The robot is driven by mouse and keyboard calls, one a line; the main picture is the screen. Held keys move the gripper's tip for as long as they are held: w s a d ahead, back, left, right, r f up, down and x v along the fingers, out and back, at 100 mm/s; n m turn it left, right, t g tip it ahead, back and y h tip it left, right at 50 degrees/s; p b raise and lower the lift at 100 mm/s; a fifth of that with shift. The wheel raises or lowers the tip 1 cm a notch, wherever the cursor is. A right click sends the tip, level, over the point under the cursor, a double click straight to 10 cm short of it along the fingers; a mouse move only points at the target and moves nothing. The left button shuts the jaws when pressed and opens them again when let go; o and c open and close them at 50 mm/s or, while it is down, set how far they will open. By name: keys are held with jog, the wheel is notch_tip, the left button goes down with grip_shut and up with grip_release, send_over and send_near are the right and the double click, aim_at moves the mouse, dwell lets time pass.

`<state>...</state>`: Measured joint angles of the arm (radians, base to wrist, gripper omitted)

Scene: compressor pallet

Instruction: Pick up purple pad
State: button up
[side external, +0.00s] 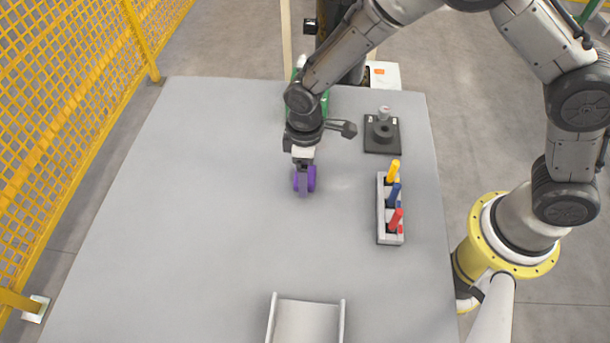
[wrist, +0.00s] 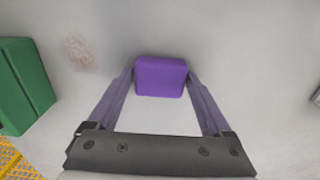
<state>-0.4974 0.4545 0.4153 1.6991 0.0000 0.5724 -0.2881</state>
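The purple pad (wrist: 160,77) is a small block with rounded edges, between the tips of my gripper (wrist: 160,85) in the wrist view. One finger is on each side of it, very close to its edges. I cannot tell whether the fingers press on it. In the side external view the pad (side external: 311,178) shows behind the near finger of my gripper (side external: 303,187), which points down at the middle of the table. Whether the pad rests on the table or is just above it is unclear.
The grey table (side external: 190,200) is clear to the left. A rack (side external: 381,228) with yellow, blue and red pieces stands right of my gripper. A dark square base (side external: 382,146) is behind the rack. A green object (side external: 325,105) is at the back, a pale tray (side external: 306,322) in front.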

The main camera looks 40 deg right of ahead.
jog(key=c, duration=1)
jog(key=shift+r, duration=0.5)
jog(key=shift+c, duration=0.2)
notch_tip(320, 180, up, 2)
jog(key=shift+r, duration=0.1)
jog(key=s+d+r, duration=0.6)
jog(key=s+r, duration=0.3)
jog(key=s, duration=0.3)
jog(key=shift+s+d+r, duration=0.15)
jog(key=shift+d+r, duration=0.25)
jog(key=o, duration=0.7)
jog(key=c, duration=0.4)
jog(key=shift+c, duration=0.2)
